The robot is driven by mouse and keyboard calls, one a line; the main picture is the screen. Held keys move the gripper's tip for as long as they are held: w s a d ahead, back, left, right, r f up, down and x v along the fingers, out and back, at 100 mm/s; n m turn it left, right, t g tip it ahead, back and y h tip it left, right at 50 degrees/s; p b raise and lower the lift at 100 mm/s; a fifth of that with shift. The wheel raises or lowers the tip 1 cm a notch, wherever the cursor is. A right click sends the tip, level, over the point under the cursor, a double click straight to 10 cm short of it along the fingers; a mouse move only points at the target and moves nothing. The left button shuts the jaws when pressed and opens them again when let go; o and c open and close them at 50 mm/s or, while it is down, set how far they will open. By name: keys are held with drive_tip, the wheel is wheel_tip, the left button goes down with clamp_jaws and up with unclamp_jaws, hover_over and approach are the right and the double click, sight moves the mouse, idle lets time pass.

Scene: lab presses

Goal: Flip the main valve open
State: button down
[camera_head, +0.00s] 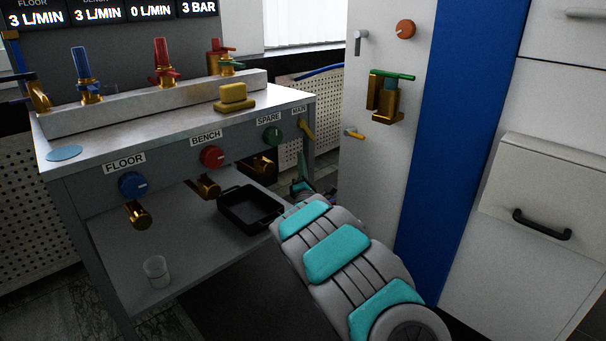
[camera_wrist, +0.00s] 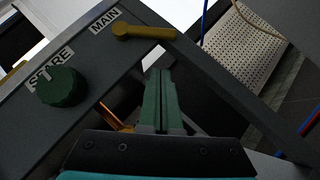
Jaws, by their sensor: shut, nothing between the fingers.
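The main valve is a yellow lever (camera_head: 307,129) on the front panel of the grey bench, at its right end by the MAIN label (camera_head: 299,110). In the wrist view the yellow lever (camera_wrist: 145,32) has a round hub at its left end and a handle reaching right. My gripper (camera_head: 301,187) is low in front of the bench's right end, partly hidden by my arm in the head view. In the wrist view my gripper (camera_wrist: 158,73) has its green fingers together and empty. Their tips appear just below the lever, with a gap in the picture; the depth is unclear.
A green SPARE knob (camera_head: 272,135), red BENCH knob (camera_head: 211,157) and blue FLOOR knob (camera_head: 132,184) share the panel. A black tray (camera_head: 250,208) and a clear cup (camera_head: 156,271) stand on the lower shelf. A white cabinet (camera_head: 385,160) with fittings stands to the right.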

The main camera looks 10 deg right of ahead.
sight(310, 138)
drive_tip(key=shift+w+d+r, duration=0.7)
drive_tip(key=shift+w+r, duration=0.1)
drive_tip(key=shift+w, duration=0.05)
drive_tip(key=shift+w+d+r, duration=0.65)
drive_tip(key=shift+w+r, duration=0.1)
drive_tip(key=shift+w, duration=0.1)
drive_tip(key=shift+w+d+f+n+b, duration=0.1)
drive_tip(key=shift+w+d+n+b, duration=0.2)
drive_tip(key=shift+n+b, duration=0.35)
drive_tip(key=shift+d+t+y+b, duration=0.15)
drive_tip(key=shift+t+y+b, duration=0.15)
drive_tip(key=shift+t+y, duration=0.1)
drive_tip(key=shift+r+n, duration=0.2)
drive_tip(key=shift+n, duration=0.15)
